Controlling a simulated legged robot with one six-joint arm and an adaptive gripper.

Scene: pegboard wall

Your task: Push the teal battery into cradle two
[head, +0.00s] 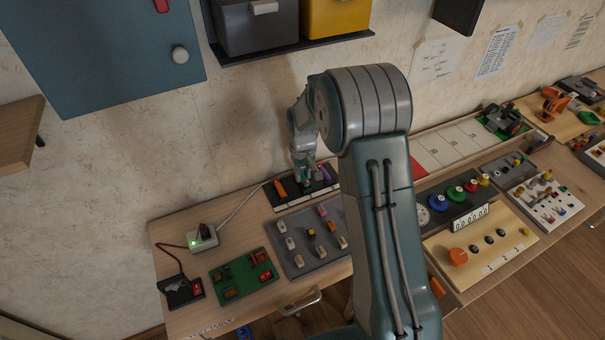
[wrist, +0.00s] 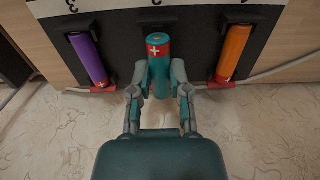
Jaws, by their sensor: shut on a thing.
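The teal battery (wrist: 157,37), with a red band and a white plus sign, is between the fingertips of my gripper (wrist: 159,75) in the wrist view. In the head view my gripper (head: 304,172) points down at the black cradle board (head: 299,201), and the teal battery is mostly hidden.
A purple battery (wrist: 89,58) and an orange battery (wrist: 232,53) lie in the outer cradles, each with a red end piece. A pale cable (wrist: 270,79) runs along the board's wall side. A grey tray (head: 290,262) of small parts is close to the board.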

